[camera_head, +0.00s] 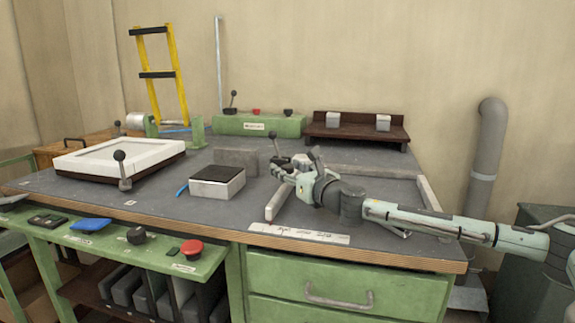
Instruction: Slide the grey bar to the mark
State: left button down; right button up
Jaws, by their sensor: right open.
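Light grey bars lie on the bench top (340,200). A short one (279,203) runs front to back below my right gripper, a long one (375,171) runs across behind my arm, and another (434,197) lies at the right edge. I cannot tell which is the task's bar. A white strip with dark markings (298,233) lies along the front edge; whether it carries the mark is unclear. My right gripper (281,172) is open, just above the short bar's far end; I cannot tell if they touch. My left gripper is not in view.
A dark-topped grey block (217,182) and an upright grey plate (236,161) stand left of the gripper. A lever (274,145) stands close behind it. A white-topped fixture (118,158) stands at left, a brown shelf (357,131) at back.

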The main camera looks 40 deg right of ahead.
jog(key=shift+w, duration=0.25)
jog(key=shift+c, duration=0.4)
grip_shut()
jog(key=shift+s, duration=0.1)
